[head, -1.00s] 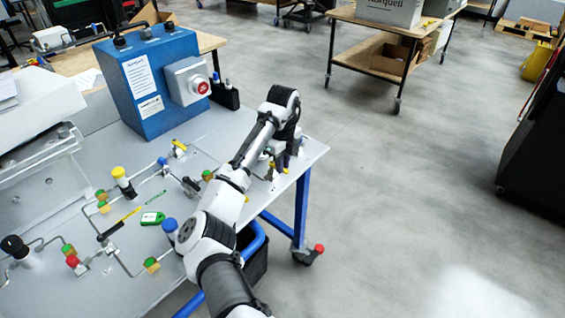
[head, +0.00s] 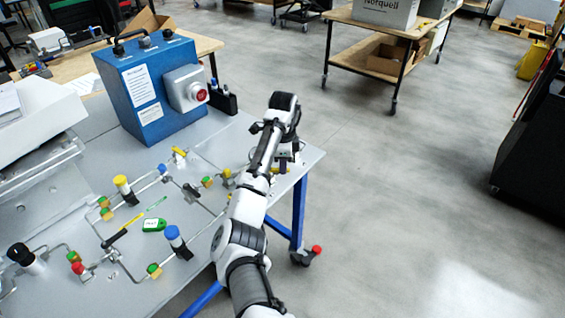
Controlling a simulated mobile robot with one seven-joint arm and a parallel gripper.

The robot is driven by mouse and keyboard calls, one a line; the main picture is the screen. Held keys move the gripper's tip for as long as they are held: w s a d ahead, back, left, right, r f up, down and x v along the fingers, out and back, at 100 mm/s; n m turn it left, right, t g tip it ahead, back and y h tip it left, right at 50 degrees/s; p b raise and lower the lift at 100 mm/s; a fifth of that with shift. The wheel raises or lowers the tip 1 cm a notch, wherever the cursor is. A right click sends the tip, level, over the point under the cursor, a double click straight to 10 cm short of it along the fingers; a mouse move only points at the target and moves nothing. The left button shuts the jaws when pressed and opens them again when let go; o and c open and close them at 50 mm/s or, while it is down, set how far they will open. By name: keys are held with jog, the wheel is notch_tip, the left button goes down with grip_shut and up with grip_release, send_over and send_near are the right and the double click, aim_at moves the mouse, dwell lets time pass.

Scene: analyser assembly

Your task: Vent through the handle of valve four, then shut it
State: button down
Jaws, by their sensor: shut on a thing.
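My gripper (head: 283,164) points down at the right end of the grey bench top, close to its edge. Its jaws are small and partly hidden by my wrist. A bit of yellow (head: 281,171) shows right at the jaws and looks like a valve handle, which they are shut on. I cannot read any valve number. Other valves on the pipework are a yellow handle (head: 180,153), a yellow-topped fitting (head: 227,175) left of my arm, and green-topped fittings (head: 207,181). Pipe lines run between them.
A blue box with a red button (head: 201,95) stands at the back. Open floor lies to the right.

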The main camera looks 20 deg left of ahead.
jog(key=n, duration=0.2)
jog(key=w+n, duration=0.1)
jog(key=a+n, duration=0.1)
jog(key=n, duration=0.1)
jog(key=shift+w+n+p, duration=0.3)
jog(key=shift+w+p, duration=0.05)
jog(key=shift+p, duration=0.05)
jog(key=shift+w+a+n, duration=0.2)
jog(key=shift+a+n, duration=0.2)
jog(key=shift+n, duration=0.7)
jog(key=shift+w+a+n, duration=0.2)
jog(key=shift+a+n, duration=0.15)
jog(key=shift+n, duration=0.75)
jog(key=c, duration=1.4)
grip_release()
notch_tip(320, 180, up, 14)
jog(key=shift+f, duration=0.1)
